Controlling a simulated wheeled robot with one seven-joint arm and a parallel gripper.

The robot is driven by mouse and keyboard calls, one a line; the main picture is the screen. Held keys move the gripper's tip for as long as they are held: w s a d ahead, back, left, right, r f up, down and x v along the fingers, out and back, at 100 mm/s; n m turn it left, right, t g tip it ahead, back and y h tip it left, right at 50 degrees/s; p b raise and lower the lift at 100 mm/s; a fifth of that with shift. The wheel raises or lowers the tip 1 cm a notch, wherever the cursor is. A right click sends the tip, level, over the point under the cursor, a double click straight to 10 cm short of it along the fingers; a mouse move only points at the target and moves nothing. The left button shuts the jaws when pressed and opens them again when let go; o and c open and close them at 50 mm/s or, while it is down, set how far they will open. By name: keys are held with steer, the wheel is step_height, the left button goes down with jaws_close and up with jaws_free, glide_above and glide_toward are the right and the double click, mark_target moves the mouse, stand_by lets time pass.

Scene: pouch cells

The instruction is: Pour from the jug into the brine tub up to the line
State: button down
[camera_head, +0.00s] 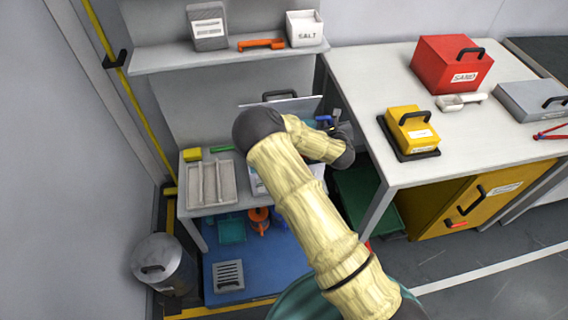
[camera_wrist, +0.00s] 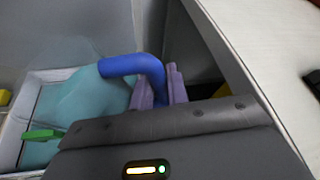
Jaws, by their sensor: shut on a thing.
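My gripper (camera_wrist: 165,88) is shut on a thick blue curved handle, which I take to be the jug's handle (camera_wrist: 132,65). In the head view a small blue part (camera_head: 324,119) shows at the end of my arm, by the bench. A teal body (camera_wrist: 82,112) lies below and beside the handle in the wrist view. I cannot tell if it is the jug's body or liquid in the tub. A pale-rimmed container, perhaps the brine tub (camera_wrist: 48,75), surrounds part of it. Its fill line and any pouring stream are hidden. My arm covers much of the bench in the head view.
A grey tray (camera_head: 230,183), yellow block (camera_head: 192,155) and green-handled thing (camera_head: 221,149) lie on the bench to the left. A white counter (camera_head: 370,75) stands close on the right.

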mark_target(330, 115)
steer(key=shift+a+r+n+h, duration=0.1)
steer(key=shift+r+n+h, duration=0.3)
steer(key=shift+r+n, duration=0.55)
stand_by(1.0)
steer(key=shift+r, duration=0.35)
steer(key=shift+a+r, duration=0.1)
steer(key=shift+r, duration=0.2)
steer(key=shift+r+t, duration=0.1)
steer(key=shift+t, duration=0.2)
stand_by(0.5)
steer(key=shift+r+n+h, duration=0.2)
steer(key=shift+n+h, duration=0.05)
steer(key=shift+h, duration=0.15)
steer(key=shift+s+a+r, duration=0.1)
steer(key=shift+a, duration=0.05)
steer(key=shift+r, duration=0.15)
stand_by(0.4)
